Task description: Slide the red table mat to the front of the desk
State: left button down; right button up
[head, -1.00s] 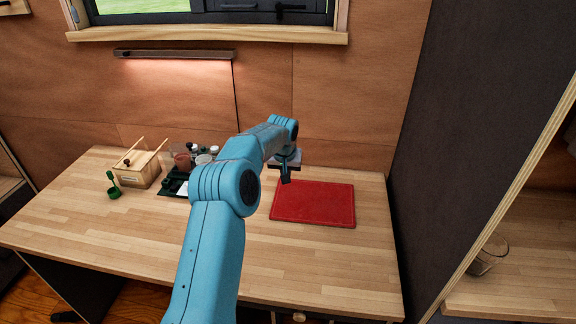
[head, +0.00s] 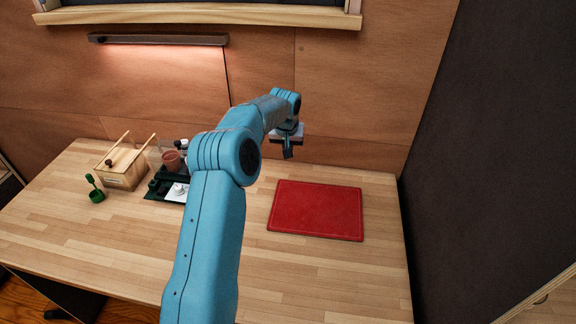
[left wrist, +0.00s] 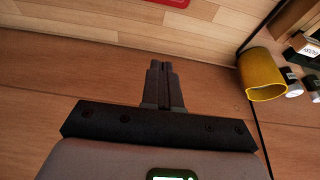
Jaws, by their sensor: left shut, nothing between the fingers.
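The red table mat (head: 316,212) lies flat on the wooden desk (head: 290,278), right of the middle and towards the back. My left gripper (head: 287,152) is above the back of the desk, just behind the mat's back left part and apart from it. In the left wrist view the left gripper's fingers (left wrist: 164,72) are shut together with nothing between them. A strip of the red mat (left wrist: 168,2) shows at the top edge of that view, beyond the fingertips. My right gripper is not in view.
A wooden box (head: 122,167), a green holder (head: 96,194) and a dark tray (head: 158,194) with small items stand at the back left. A yellow cup (left wrist: 262,76) shows in the left wrist view. A dark wall (head: 470,130) bounds the right. The desk's front is clear.

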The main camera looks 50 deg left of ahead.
aim_at(289, 178)
pick_arm(q)
jog(key=p+x, duration=0.1)
jog(key=x, duration=0.8)
jog(key=shift+d+f, duration=0.15)
jog(key=shift+f, duration=0.15)
jog(key=shift+s, duration=0.15)
jog(key=shift+s+d+f+p, duration=0.15)
jog(key=shift+s+d+p, duration=0.3)
jog(key=shift+s+d, duration=0.8)
jog(key=shift+s, duration=0.1)
